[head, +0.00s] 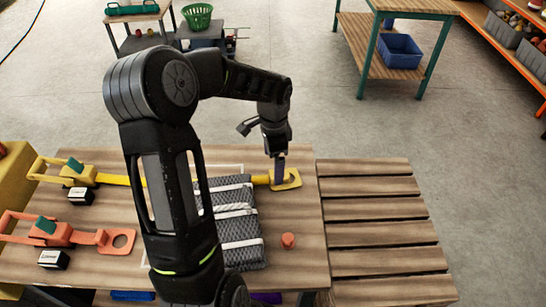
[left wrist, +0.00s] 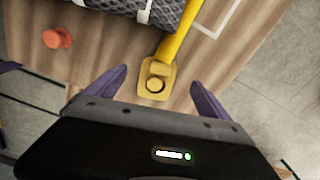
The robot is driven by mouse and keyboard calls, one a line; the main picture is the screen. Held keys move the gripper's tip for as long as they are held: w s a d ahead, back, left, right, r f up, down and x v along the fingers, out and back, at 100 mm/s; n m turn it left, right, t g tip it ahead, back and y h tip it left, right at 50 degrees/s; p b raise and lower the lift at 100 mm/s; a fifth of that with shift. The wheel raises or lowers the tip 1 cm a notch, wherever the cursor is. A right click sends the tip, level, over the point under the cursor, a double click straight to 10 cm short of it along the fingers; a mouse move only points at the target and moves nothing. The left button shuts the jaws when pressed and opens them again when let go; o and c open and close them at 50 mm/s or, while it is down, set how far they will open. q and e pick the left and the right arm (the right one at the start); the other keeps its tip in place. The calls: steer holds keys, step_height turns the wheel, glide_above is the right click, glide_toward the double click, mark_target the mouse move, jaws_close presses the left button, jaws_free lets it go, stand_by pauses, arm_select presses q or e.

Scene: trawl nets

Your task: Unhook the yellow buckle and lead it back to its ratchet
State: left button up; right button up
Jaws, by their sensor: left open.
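The yellow buckle (head: 289,181) lies at the right end of a yellow strap, near the table's right edge. In the left wrist view the buckle (left wrist: 170,73) shows a round yellow peg (left wrist: 155,85) standing in its opening. My left gripper (head: 279,171) is above the buckle, pointing down. In the left wrist view its open fingers (left wrist: 156,90) stand on either side of the buckle, apart from it. The yellow ratchet (head: 78,174) is at the table's left side, and the strap runs from it behind my arm and across the grey net bundle (head: 240,222).
An orange peg (head: 288,240) stands bare at the table's front right. An orange ratchet (head: 55,234) and orange buckle (head: 119,241) lie at the left. A slatted wooden surface (head: 375,215) adjoins the table on the right. My left arm hides the middle of the table.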

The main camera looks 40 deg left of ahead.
mark_target(270, 176)
arm_select(q)
step_height(270, 176, down, 7)
steer(key=shift+r+p, duration=0.2)
steer(key=shift+p, duration=0.15)
steer(key=shift+c, duration=0.2)
steer(key=c, duration=1.6)
steer(key=shift+o, duration=0.2)
steer(key=shift+s+a+r, duration=0.1)
steer(key=shift+s+a, duration=0.05)
steer(key=shift+s, duration=0.15)
steer(key=shift+s, duration=0.25)
steer(key=shift+r, duration=0.15)
steer(key=shift+r+p, duration=0.4)
steer(key=shift+p, duration=0.1)
